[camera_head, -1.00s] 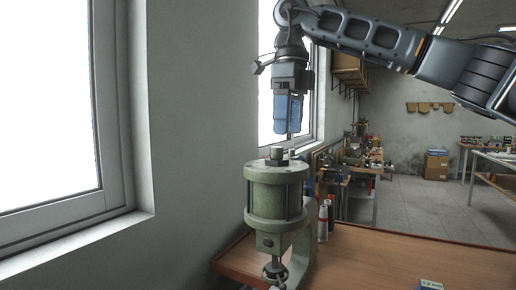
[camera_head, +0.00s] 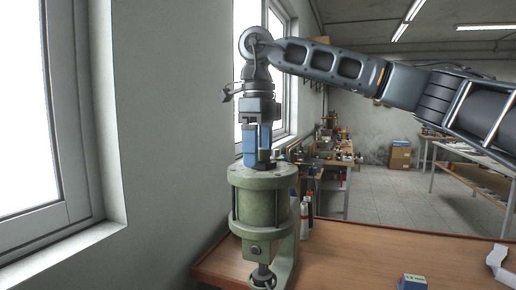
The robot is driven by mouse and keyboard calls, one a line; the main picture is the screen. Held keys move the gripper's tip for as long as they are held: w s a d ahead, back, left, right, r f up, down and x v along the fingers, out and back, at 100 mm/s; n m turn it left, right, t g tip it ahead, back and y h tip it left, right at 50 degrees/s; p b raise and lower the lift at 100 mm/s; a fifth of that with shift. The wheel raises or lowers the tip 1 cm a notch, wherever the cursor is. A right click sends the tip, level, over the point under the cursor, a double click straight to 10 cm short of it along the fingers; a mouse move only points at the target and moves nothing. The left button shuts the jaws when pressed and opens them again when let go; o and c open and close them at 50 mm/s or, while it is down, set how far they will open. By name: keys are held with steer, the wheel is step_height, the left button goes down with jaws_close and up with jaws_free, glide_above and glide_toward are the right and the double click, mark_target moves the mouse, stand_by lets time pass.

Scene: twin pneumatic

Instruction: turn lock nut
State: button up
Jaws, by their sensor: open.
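The green pneumatic press (camera_head: 262,205) stands upright on the wooden bench, with a round plate on top of its cylinder. A short stub with the dark lock nut (camera_head: 263,164) at its foot sits on that plate, partly hidden by my fingers. My gripper (camera_head: 258,155) points straight down just above the plate, its blue fingers apart. One finger is left of the stub and another shows behind it. I cannot tell whether either finger touches the nut.
The bench top (camera_head: 350,255) is mostly clear to the right. Bottles (camera_head: 307,215) stand beside the press. The wall and window are close on the left.

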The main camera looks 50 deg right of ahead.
steer(key=shift+f, duration=0.25)
steer(key=c, duration=1)
